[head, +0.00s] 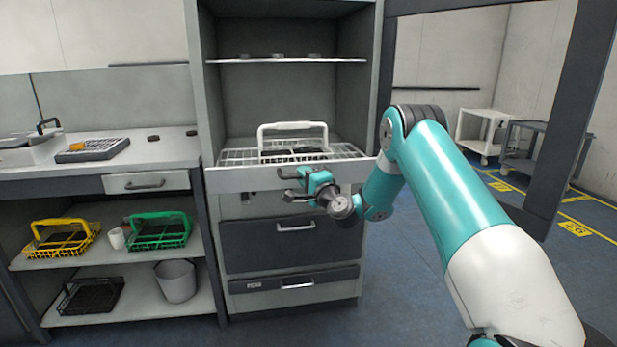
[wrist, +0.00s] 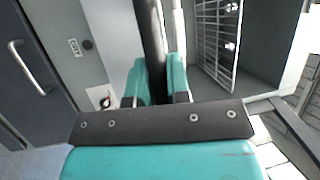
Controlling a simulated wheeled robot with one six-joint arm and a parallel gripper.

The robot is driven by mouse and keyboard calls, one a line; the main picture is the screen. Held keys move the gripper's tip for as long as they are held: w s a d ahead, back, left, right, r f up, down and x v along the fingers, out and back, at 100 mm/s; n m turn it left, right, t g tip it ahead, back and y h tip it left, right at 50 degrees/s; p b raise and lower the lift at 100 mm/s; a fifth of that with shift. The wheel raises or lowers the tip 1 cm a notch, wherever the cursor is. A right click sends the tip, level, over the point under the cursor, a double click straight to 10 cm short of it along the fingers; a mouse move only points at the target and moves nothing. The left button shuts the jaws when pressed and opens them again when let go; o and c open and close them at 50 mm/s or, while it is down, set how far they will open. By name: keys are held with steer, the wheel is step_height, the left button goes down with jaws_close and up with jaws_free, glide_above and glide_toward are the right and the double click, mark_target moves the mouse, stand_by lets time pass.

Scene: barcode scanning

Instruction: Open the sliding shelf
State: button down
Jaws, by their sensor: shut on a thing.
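The sliding shelf has a light grey front panel (head: 240,181) and a white wire grid (head: 236,157) behind it, inside the tall grey cabinet. The panel appears to stand forward of the drawer fronts below. My gripper (head: 293,184) is at the middle of the panel, shut on the shelf's dark bar handle, which is partly hidden by the gripper in the head view. In the wrist view the handle (wrist: 152,35) runs between the two teal fingers (wrist: 154,86). The wire grid (wrist: 216,40) also shows there.
A white-handled basket (head: 292,127) stands on the wire grid. Drawers (head: 260,250) with handles are below the shelf. An open cabinet door (head: 562,110) stands at right. A counter and racks with yellow (head: 62,239) and green baskets (head: 160,232) are at left.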

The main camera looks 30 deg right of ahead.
steer(key=shift+s+d, duration=0.1)
steer(key=shift+d, duration=0.05)
steer(key=c, duration=1.1)
jaws_free()
steer(key=s+f+b, duration=0.3)
steer(key=s+b, duration=1.4)
steer(key=b, duration=0.2)
steer(key=shift+f, duration=0.1)
